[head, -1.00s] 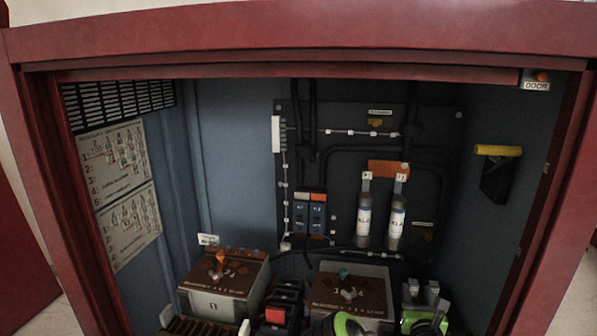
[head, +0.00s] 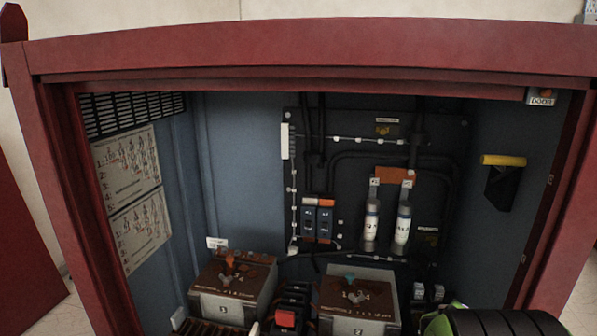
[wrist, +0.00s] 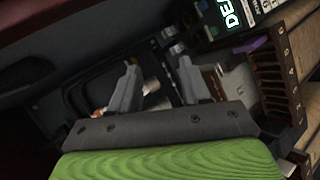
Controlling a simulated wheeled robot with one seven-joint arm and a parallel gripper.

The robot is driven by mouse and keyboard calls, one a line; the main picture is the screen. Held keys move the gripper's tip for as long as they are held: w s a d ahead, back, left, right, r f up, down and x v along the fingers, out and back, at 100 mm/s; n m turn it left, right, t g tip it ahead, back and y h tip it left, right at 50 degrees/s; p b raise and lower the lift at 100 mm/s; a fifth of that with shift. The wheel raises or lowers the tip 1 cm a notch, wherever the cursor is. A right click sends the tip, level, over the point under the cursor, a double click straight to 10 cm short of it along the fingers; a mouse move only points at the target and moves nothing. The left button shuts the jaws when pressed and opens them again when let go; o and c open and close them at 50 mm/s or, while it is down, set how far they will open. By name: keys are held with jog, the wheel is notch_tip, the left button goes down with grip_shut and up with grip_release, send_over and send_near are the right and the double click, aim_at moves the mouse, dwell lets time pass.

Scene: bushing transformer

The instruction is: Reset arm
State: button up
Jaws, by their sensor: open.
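My gripper (wrist: 158,68) shows in the wrist view, with its two grey fingers apart and nothing visible between them. Its green body fills the bottom of that view. In the head view, a green and black part of my arm shows at the bottom right edge, in front of the cabinet's lower right; the fingers cannot be made out there. The open red cabinet (head: 320,52) surrounds the scene in the head view.
Two brown-topped boxes (head: 235,285) (head: 358,300) stand on the cabinet floor, with a red switch (head: 286,318) between them. Two white cylinders (head: 371,222) (head: 402,225) are on the back panel. A yellow-topped black holder (head: 502,180) hangs on the right wall.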

jog(key=s+a+r+m+g+y+p, duration=0.1)
jog(key=s+a+r+m+g+y, duration=0.1)
jog(key=s+a, duration=0.7)
jog(key=s+a+r+m+g+y+p, duration=0.1)
jog(key=s+a+r+m+y, duration=0.3)
jog(key=s, duration=1.3)
jog(key=a+r+m, duration=0.3)
jog(key=a, duration=0.1)
jog(key=shift+a+g+y, duration=0.4)
jog(key=shift+r, duration=0.1)
